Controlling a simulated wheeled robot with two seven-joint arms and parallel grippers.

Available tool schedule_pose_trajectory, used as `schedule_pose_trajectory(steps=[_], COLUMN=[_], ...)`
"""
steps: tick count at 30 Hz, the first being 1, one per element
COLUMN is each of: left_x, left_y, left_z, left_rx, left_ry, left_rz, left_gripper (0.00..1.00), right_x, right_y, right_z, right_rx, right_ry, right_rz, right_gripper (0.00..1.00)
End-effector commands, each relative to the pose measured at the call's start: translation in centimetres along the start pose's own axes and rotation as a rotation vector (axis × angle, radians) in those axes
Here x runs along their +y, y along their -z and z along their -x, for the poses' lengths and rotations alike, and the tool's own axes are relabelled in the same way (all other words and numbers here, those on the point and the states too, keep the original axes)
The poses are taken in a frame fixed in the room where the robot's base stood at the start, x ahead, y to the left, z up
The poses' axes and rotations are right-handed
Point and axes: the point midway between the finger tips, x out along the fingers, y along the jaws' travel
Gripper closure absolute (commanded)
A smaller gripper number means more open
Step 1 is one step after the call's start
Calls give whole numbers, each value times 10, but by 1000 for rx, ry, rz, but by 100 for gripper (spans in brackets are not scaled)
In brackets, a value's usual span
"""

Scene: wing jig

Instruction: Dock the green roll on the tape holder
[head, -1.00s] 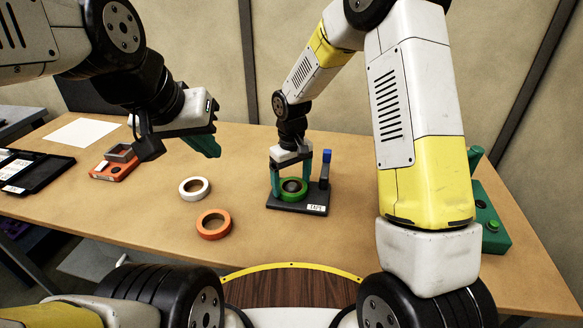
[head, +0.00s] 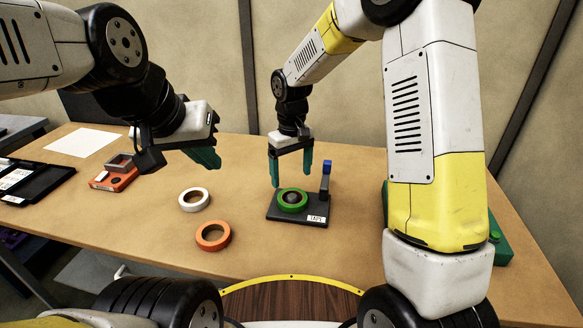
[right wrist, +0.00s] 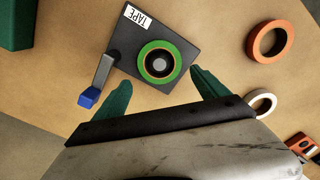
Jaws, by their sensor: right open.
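The green roll (head: 292,200) lies flat on the dark tape holder (head: 318,210), around its round hub. In the right wrist view the green roll (right wrist: 146,54) also sits around the hub of the holder (right wrist: 123,48). My right gripper (head: 291,184) is open and empty above the holder, its teal fingers apart and clear of the roll. It also shows open in the right wrist view (right wrist: 158,90). My left gripper (head: 207,162) hangs over the table at the left, away from the roll; its jaw gap is hard to make out.
A white roll (head: 194,199) and an orange roll (head: 213,236) lie left of the holder. The holder has an upright post with a blue tip (head: 326,168). An orange device (head: 113,180), a paper sheet and a black tray are further left. A green device (head: 501,238) is right.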

Motion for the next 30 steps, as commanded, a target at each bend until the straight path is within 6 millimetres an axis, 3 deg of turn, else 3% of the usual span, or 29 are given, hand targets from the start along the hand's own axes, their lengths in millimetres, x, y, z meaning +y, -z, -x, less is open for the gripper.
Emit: schedule_pose_trajectory(steps=[12, 26, 30], left_x=[0, 0, 0], left_y=[0, 0, 0], left_z=[0, 0, 0], left_rx=[0, 0, 0], left_ry=[0, 0, 0], left_rz=[0, 0, 0], left_gripper=[100, 100, 100], right_x=[0, 0, 4], right_y=[0, -1, -10], right_z=[32, 36, 50], right_rx=[1, 1, 24], right_ry=[0, 0, -2], right_rz=[1, 0, -21], right_gripper=[16, 16, 16])
